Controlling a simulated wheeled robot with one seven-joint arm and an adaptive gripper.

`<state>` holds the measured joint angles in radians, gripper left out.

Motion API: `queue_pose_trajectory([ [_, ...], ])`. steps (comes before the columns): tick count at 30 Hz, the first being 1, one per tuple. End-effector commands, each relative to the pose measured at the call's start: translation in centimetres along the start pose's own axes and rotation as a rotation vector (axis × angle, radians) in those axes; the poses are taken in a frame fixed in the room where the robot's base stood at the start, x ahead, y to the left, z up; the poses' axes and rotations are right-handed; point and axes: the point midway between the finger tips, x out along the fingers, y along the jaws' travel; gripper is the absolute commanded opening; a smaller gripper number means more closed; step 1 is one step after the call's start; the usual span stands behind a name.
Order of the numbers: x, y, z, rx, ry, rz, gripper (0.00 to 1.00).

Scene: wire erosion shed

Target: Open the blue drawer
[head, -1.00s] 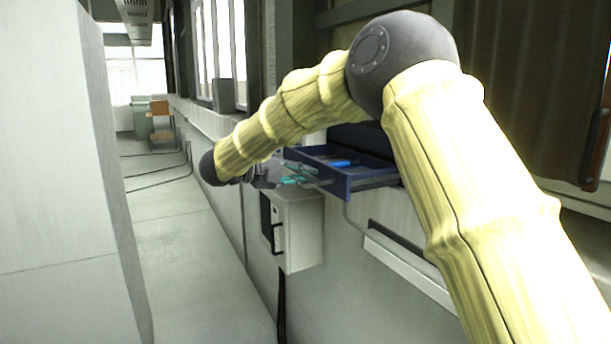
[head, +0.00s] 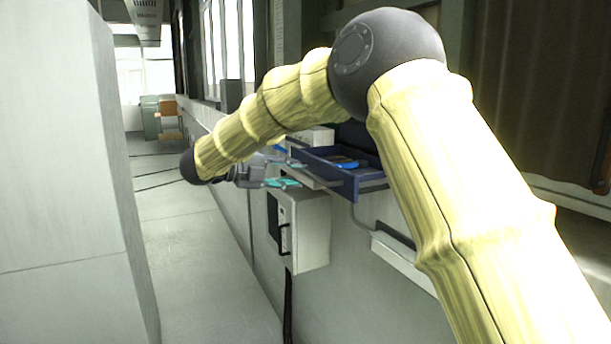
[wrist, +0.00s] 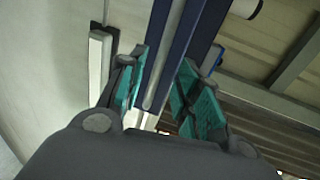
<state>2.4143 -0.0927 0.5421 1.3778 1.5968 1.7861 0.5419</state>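The blue drawer (head: 357,184) juts out from the wall in the head view, pulled open with its inside showing. A bright blue item (head: 345,163) lies in it. My gripper (head: 292,173) is just left of the drawer's front, its teal-padded fingers spread apart. In the wrist view my gripper (wrist: 165,88) is open, with a grey handle bar (wrist: 158,60) and the blue drawer front (wrist: 181,45) seen between the fingers. No finger is clearly pressed on the bar. My arm hides part of the drawer's right side.
A grey wall box (head: 308,235) with a black handle is below the drawer. A pale ledge (head: 403,262) runs along the wall to its right. A large grey cabinet (head: 60,190) stands at the left. The floor (head: 190,260) between is clear except for cables farther back.

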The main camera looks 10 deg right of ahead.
Motion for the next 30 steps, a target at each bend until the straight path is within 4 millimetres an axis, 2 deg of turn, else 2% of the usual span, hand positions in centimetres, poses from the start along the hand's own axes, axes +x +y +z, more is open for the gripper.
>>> queue_pose_trajectory([
  [3, -2.2, 0.0, 0.0, 0.0, -0.001, -0.001, 0.34],
  [6, -3.6, 0.0, 0.0, 0.0, 0.0, 0.0, 0.34],
  [13, -5.7, 0.1, 0.0, -0.001, 0.0, 0.0, 0.34],
  [25, -5.8, 0.1, 0.0, -0.003, 0.0, 0.0, 0.34],
  [28, -5.0, 1.2, 0.3, -0.028, -0.014, -0.015, 0.34],
  [30, -3.7, 2.9, 0.8, -0.07, -0.042, -0.041, 0.34],
])
